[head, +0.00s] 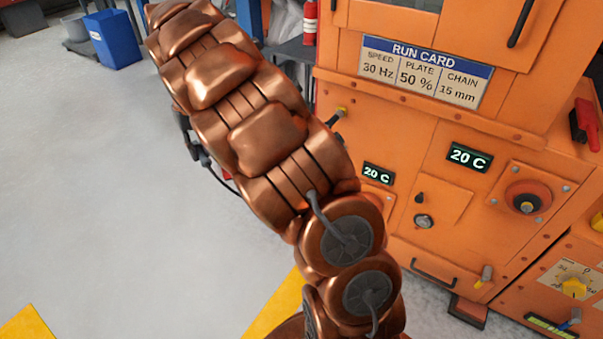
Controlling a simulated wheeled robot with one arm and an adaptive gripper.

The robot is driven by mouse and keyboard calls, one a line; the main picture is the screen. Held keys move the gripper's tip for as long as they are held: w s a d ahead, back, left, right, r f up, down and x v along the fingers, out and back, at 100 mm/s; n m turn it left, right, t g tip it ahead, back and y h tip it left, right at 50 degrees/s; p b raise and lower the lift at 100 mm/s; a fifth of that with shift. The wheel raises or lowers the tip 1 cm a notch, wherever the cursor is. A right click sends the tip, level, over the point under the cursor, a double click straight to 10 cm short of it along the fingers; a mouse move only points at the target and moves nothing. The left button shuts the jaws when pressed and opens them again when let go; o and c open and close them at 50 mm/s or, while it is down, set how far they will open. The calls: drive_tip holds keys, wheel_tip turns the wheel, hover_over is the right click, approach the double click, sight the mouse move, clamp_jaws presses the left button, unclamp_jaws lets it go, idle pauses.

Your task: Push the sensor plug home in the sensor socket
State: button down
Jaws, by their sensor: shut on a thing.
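My copper arm runs across the middle of the head view and covers part of the orange machine (455,115). My gripper cannot be made out; it seems hidden behind the arm. A small dark part and a thin black cable (222,181) show at the arm's left edge. I cannot tell what the cable belongs to. The sensor plug and the sensor socket cannot be identified for sure. A small yellow-ended fitting (341,112) shows at the machine's left side, just right of the arm. A round red-and-black fitting (527,198) sits on a square plate on the machine's front.
Two displays, left (378,174) and right (469,157), read 20 C. A run card (426,71) is above. A black handle (434,272) and a knob (424,221) stick out. A blue bin (112,39) stands at upper left. The grey floor (100,170) at left is clear.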

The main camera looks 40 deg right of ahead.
drive_tip(key=s+d+f+m+t+b, duration=0.2)
drive_tip(key=s+d+f+m, duration=0.2)
drive_tip(key=d, duration=0.5)
drive_tip(key=s+d+f+m+t+y+b, duration=0.1)
drive_tip(key=s+d+f+m+b, duration=0.2)
drive_tip(key=d+f, duration=0.4)
drive_tip(key=s+d+f+m+t+y+b, duration=0.1)
drive_tip(key=s+d+f+m, duration=0.4)
drive_tip(key=d, duration=0.7)
drive_tip(key=shift+s+d+f+m+t+b, duration=0.15)
drive_tip(key=shift+d+f+m+t+b, duration=0.2)
drive_tip(key=shift+f+m+t+b, duration=0.45)
drive_tip(key=shift+w+d+p, duration=0.3)
drive_tip(key=shift+d+p, duration=0.3)
drive_tip(key=shift+d, duration=0.3)
drive_tip(key=shift+w+d+p, duration=0.25)
drive_tip(key=shift+d+p, duration=0.3)
drive_tip(key=shift+d, duration=0.35)
drive_tip(key=shift+w+d+p, duration=0.3)
drive_tip(key=shift+d+p, duration=0.3)
drive_tip(key=shift+d, duration=0.3)
drive_tip(key=shift+p, duration=0.7)
